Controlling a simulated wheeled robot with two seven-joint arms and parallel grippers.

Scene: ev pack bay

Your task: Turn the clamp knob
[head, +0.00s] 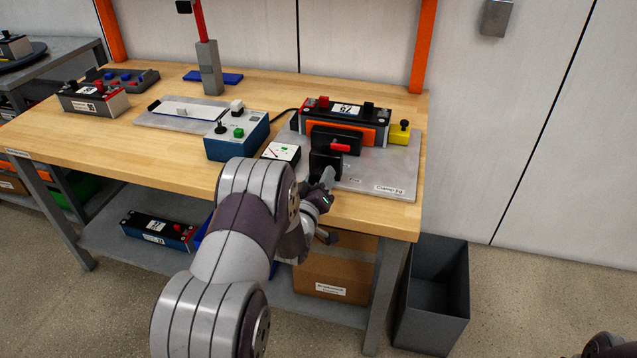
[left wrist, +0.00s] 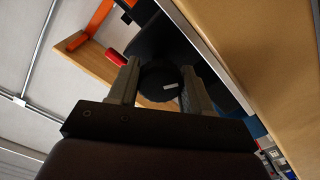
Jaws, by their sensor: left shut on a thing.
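The clamp knob (left wrist: 158,82) is a round black knob with a small white mark, seen between my left fingers in the left wrist view. My left gripper (left wrist: 160,72) is shut on it, one grey finger on each side. In the head view my left gripper (head: 326,180) is at the front of the black clamp block (head: 325,160), and its hand hides the knob. The clamp stands on a grey plate (head: 385,170) before a battery module (head: 345,115) with an orange strip. A red handle (head: 340,148) shows above the block. My right gripper's fingers are not visible.
A blue control box (head: 237,138) and a small white meter (head: 281,152) stand left of the clamp. A yellow block (head: 400,132) with a black knob is at its right. The wooden bench (head: 175,165) has free room at front left. A grey bin (head: 432,295) stands on the floor.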

